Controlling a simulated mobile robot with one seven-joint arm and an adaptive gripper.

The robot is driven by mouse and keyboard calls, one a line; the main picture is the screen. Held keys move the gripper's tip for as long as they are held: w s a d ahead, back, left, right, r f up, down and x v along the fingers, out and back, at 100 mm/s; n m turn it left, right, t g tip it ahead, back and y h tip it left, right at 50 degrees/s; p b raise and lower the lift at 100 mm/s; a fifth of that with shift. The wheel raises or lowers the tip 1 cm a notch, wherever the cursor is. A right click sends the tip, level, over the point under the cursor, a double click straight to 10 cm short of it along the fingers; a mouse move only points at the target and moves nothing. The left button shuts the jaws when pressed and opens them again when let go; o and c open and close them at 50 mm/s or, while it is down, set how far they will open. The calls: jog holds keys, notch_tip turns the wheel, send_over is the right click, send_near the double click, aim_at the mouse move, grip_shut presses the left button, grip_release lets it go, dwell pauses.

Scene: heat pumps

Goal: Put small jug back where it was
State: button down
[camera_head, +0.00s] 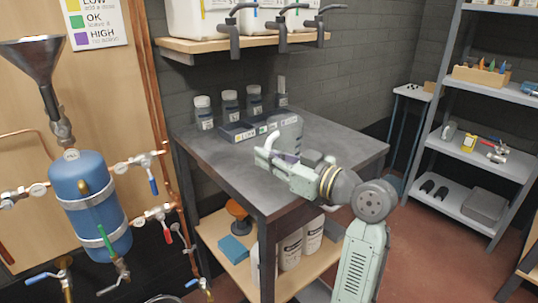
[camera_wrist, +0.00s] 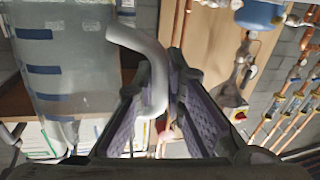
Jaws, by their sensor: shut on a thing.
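The small jug (camera_head: 288,128) is translucent grey and shows above my gripper (camera_head: 288,160) over the dark worktop (camera_head: 222,168) in the head view. In the wrist view the jug (camera_wrist: 55,65), with blue marks down its side, fills the left. Its pale curved handle (camera_wrist: 152,75) runs between the two purple-grey fingers of my gripper (camera_wrist: 160,62), which is shut on it. My arm partly hides the jug's lower part in the head view. I cannot tell whether its base touches the worktop.
Several lidded bottles (camera_head: 229,103) and a labelled tray (camera_head: 247,130) stand at the back of the worktop. A wooden shelf (camera_head: 240,44) with white containers and dark taps hangs above. The worktop's left front is clear. A blue tank (camera_head: 90,200) with pipes stands left.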

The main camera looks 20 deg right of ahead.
jog(key=shift+f+b, duration=0.25)
jog(key=shift+b, duration=0.05)
jog(key=c, duration=1.7)
grip_release()
jog(key=shift+o, duration=0.2)
jog(key=shift+r, duration=0.1)
jog(key=shift+s+d+r, duration=0.1)
jog(key=shift+s+r, duration=0.05)
jog(key=shift+r, duration=0.05)
jog(key=b+v, duration=0.2)
jog(key=v, duration=0.9)
jog(key=shift+s, duration=0.35)
jog(key=shift+d, duration=0.1)
